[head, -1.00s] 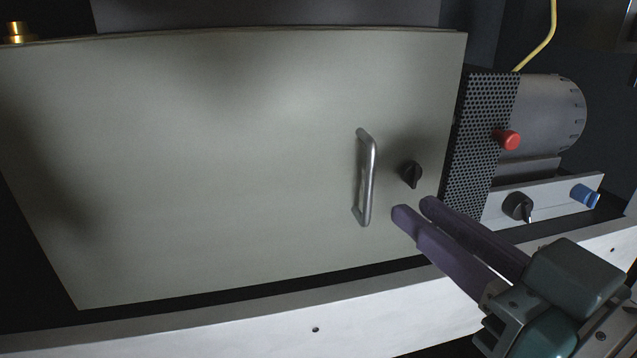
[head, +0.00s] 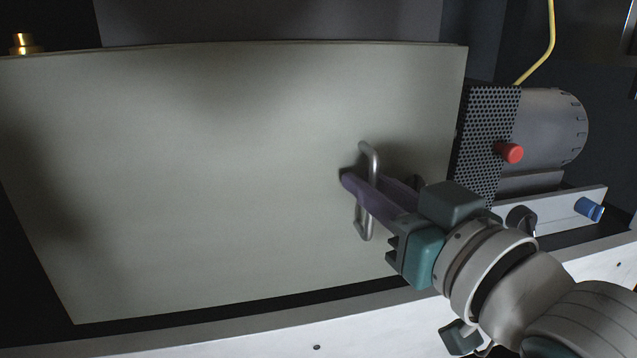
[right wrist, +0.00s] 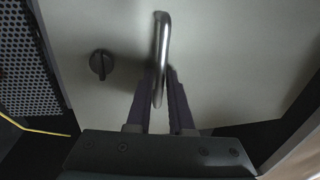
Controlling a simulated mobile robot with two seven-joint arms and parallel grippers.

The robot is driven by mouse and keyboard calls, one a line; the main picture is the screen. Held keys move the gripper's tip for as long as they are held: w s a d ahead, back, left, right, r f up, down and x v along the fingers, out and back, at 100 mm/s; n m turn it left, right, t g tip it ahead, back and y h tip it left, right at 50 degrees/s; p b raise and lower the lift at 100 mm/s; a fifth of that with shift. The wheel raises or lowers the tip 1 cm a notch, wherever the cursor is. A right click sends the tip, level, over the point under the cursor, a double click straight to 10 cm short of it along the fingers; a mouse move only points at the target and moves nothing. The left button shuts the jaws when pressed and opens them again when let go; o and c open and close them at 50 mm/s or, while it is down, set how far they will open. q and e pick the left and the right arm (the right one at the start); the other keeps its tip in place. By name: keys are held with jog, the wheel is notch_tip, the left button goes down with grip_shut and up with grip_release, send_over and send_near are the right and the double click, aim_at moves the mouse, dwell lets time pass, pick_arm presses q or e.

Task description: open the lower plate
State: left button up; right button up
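The plate (head: 200,180) is a large pale grey-green panel that fills the left and middle of the head view. It looks closed. A silver bar handle (head: 366,226) stands upright near its right side and also shows in the right wrist view (right wrist: 162,40). My right gripper (head: 365,180) reaches in from the lower right. Its purple fingers lie on either side of the handle, with the bar between them and some gap showing. The fingers also show in the right wrist view (right wrist: 160,90). My left gripper is not in view.
A dark knob (right wrist: 101,64) sits on the plate beside the handle; in the head view my gripper mostly hides it. To the right stand a perforated box and grey cylinder (head: 548,125) with a red knob (head: 509,152). A white ledge (head: 250,332) runs below the plate.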

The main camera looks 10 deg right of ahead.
grip_shut()
dwell(1.2)
